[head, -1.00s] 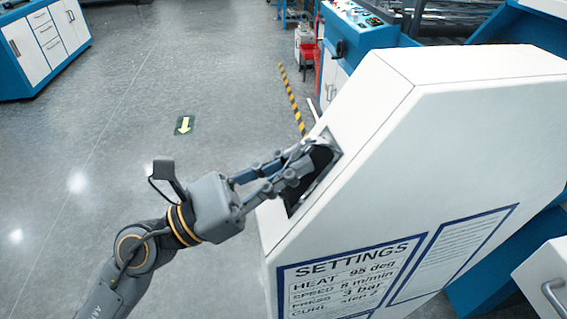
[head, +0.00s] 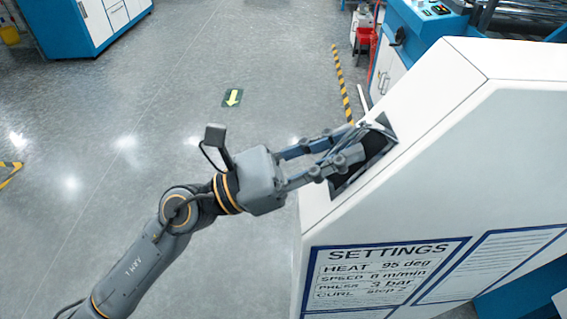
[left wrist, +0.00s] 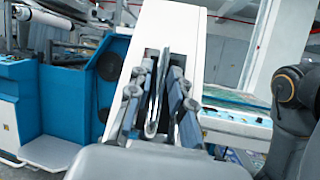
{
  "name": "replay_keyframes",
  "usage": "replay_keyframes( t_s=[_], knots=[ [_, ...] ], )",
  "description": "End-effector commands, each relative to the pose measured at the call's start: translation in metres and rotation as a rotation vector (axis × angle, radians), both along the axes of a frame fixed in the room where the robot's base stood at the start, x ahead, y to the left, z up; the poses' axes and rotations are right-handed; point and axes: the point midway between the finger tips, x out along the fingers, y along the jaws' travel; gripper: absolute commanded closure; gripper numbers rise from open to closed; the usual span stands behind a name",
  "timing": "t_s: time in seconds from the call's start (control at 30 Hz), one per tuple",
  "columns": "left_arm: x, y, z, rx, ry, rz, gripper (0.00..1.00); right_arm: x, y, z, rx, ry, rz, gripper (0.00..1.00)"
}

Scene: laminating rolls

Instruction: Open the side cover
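The white side cover (head: 440,200) carries a SETTINGS label and has a dark recess (head: 378,143) in its sloping edge face. A thin metal handle (left wrist: 153,105) shows between the fingers of my left gripper in the left wrist view. My left gripper (head: 352,146) reaches into the recess from the left, with one finger on each side of the handle (head: 345,140). The fingers look closed onto it, though the contact is partly hidden. The cover (left wrist: 172,30) stands upright behind the fingers in the wrist view. My right gripper is not in view.
A blue-white cabinet (head: 90,20) stands at the far left. A blue machine with a control panel (head: 430,12) stands behind the cover.

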Motion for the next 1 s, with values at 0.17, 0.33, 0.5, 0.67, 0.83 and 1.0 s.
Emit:
replay_keyframes(
  t_s=[0.17,0.33,0.5,0.67,0.83,1.0],
  knots=[
    [-0.003,0.026,-0.012,0.002,0.005,0.004,0.8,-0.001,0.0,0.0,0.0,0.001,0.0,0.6],
    [-0.007,0.059,-0.026,0.002,0.006,0.003,0.8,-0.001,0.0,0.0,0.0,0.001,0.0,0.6],
    [-0.011,0.087,-0.037,0.001,0.003,0.002,0.8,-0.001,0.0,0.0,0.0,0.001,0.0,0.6],
    [-0.013,0.101,-0.043,0.0,0.0,0.0,0.8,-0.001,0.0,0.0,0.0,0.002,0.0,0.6],
    [-0.014,0.106,-0.044,-0.001,-0.001,-0.001,0.8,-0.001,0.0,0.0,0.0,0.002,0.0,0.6],
    [-0.014,0.105,-0.044,-0.001,-0.002,0.0,0.8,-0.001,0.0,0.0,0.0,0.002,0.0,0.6]
  ],
)
